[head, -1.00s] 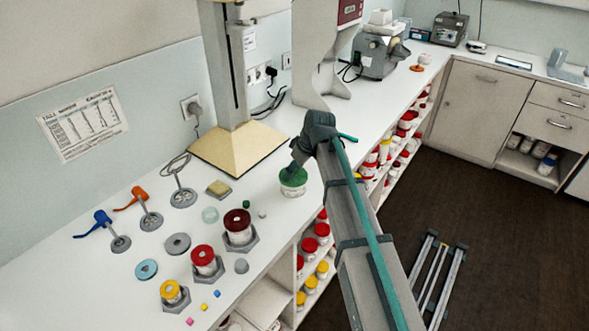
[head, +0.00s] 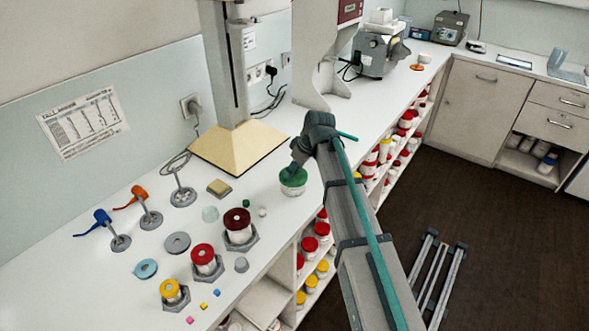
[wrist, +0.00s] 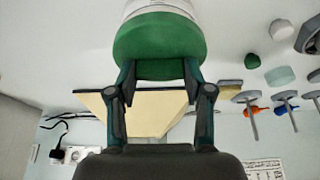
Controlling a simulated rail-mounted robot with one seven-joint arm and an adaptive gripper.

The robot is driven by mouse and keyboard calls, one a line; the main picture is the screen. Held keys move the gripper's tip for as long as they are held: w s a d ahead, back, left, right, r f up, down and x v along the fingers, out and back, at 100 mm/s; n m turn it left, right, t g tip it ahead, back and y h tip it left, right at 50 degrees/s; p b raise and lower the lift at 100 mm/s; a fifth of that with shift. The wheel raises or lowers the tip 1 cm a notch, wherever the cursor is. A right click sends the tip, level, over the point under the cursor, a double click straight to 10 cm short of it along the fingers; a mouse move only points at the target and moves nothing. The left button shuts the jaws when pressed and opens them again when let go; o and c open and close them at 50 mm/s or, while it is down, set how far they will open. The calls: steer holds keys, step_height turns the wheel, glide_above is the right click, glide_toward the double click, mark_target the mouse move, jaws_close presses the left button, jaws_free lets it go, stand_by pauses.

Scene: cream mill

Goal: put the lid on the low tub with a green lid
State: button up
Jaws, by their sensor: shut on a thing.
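The low white tub (head: 292,191) stands on the bench near its front edge, in the middle of the head view. The green lid (head: 297,180) is over the tub's top. In the wrist view the lid (wrist: 160,42) is large and lies against the white tub wall (wrist: 158,7); I cannot tell whether it is fully seated. My gripper (head: 291,170) is above the tub, tilted. In the wrist view my gripper (wrist: 160,72) has its fingers on either side of the lid's near edge and is shut on it. The fingers hide part of the lid in the head view.
Red-lidded jars (head: 238,220) and a yellow-lidded jar (head: 171,290) stand in grey hex holders to the left. Small loose pieces, such as a green one (head: 246,203), lie nearby. A yellow-based column stand (head: 238,147) is behind. Shelves below hold several tubs.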

steer(key=shift+f, duration=0.1)
steer(key=o, duration=0.9)
steer(key=shift+o, duration=0.3)
steer(key=o, duration=0.3)
steer(key=shift+r+p, duration=1.9)
steer(key=shift+r, duration=1.65)
